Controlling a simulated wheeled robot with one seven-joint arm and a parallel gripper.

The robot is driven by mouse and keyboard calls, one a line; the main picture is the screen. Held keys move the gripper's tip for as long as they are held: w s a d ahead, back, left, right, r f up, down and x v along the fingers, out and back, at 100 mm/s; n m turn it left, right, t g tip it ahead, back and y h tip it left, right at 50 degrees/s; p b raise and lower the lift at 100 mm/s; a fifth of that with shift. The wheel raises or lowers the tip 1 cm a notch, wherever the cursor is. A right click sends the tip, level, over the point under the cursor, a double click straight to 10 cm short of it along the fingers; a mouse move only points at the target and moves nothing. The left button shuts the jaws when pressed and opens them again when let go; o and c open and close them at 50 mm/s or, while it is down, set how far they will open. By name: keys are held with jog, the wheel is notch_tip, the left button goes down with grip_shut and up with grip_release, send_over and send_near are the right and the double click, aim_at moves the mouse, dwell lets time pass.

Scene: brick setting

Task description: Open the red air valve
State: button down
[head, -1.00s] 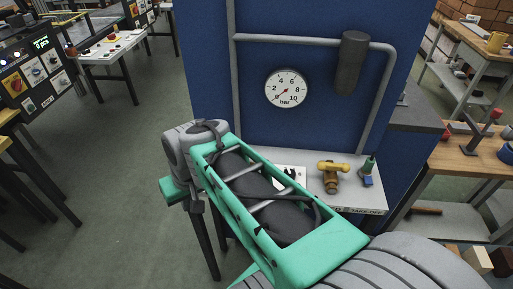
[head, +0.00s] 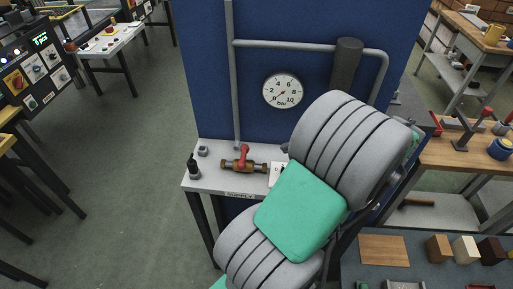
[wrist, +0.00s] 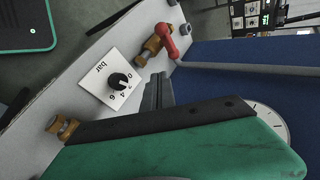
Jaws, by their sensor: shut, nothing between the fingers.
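The red air valve (head: 243,158) has a red lever on a brass body. It sits on the grey shelf in front of the blue panel, left of my arm in the head view. In the wrist view the valve's red lever (wrist: 168,40) is at the top, near the panel. My gripper (wrist: 159,78) is shut and empty, pointing toward the shelf. In that view its dark fingers show below the red valve, apart from it in the picture. In the head view my arm hides my gripper.
A black knob on a white bar plate (wrist: 120,80) lies between the red valve and another brass fitting (wrist: 62,127). A round gauge (head: 283,91) and grey pipes are on the blue panel (head: 285,60). A dark fitting (head: 194,168) stands on the shelf's left end.

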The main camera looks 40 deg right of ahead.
send_near(248, 151)
notch_tip(248, 151, down, 4)
jog(key=shift+a+r+p, duration=0.1)
jog(key=shift+a+p, duration=0.05)
jog(key=shift+p, duration=0.3)
jog(key=w, duration=0.1)
jog(key=w+p, duration=0.1)
jog(key=w, duration=0.1)
jog(key=shift+a, duration=0.3)
jog(key=shift+w+a, duration=0.15)
jog(key=shift+w, duration=0.35)
